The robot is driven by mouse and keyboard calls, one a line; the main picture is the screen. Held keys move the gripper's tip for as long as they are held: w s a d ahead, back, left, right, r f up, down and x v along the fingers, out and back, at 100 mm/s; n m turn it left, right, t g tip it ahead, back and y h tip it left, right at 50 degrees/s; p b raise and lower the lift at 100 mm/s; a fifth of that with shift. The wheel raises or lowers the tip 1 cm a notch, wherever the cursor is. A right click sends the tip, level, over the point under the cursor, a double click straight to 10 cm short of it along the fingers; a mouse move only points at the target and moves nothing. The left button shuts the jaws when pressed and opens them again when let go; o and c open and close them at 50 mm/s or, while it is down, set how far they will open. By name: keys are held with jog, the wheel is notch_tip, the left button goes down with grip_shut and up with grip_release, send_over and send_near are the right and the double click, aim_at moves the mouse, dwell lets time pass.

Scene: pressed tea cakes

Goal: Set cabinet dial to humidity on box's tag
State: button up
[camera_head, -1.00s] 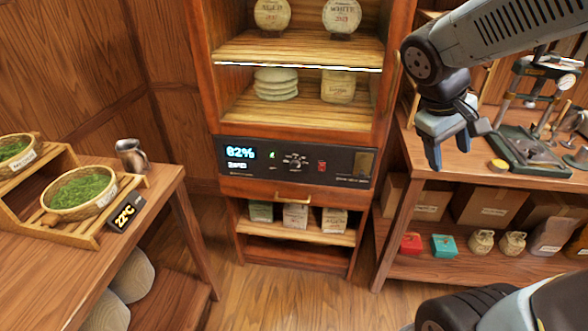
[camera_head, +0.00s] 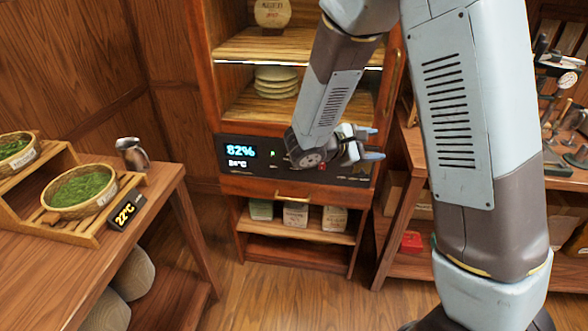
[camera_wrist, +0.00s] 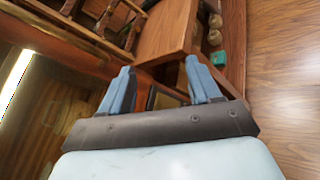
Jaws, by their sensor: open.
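The cabinet (camera_head: 230,194) has a dark control panel (camera_head: 266,172). Its lit display (camera_head: 240,152) reads 82%, with a smaller temperature line below. The dial is hidden behind my wrist in the head view, and I cannot make it out in the wrist view. My gripper (camera_head: 371,143) is open and empty in front of the panel's right part, fingers pointing right. In the wrist view its two blue fingers (camera_wrist: 162,72) are spread apart. Several small boxes, including a green one (camera_head: 261,210) and a pale one (camera_head: 295,214), stand on the lower shelf. Their tags are unreadable.
A left table (camera_head: 150,208) holds tea baskets, a metal cup (camera_head: 131,154) and a 22°C sign (camera_head: 126,210). A right workbench (camera_head: 408,150) stands close beside the cabinet. Tea cakes (camera_head: 276,82) sit on upper shelves. The floor before the cabinet is clear.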

jog(key=w+a+f+n+t+y, duration=0.3)
jog(key=a+f+n+t, duration=0.45)
jog(key=a+f, duration=0.35)
jog(key=n+t+y, duration=0.3)
jog(key=n+y, duration=0.5)
send_near(295, 165)
jog(key=shift+m, duration=0.25)
jog(key=w, duration=0.5)
jog(key=w+d, duration=0.1)
jog(key=w, duration=0.2)
jog(key=shift+w+f, duration=0.15)
jog(key=shift+w, duration=0.05)
jog(key=shift+c, duration=0.3)
jog(key=c, duration=1)
jog(key=shift+o, duration=0.2)
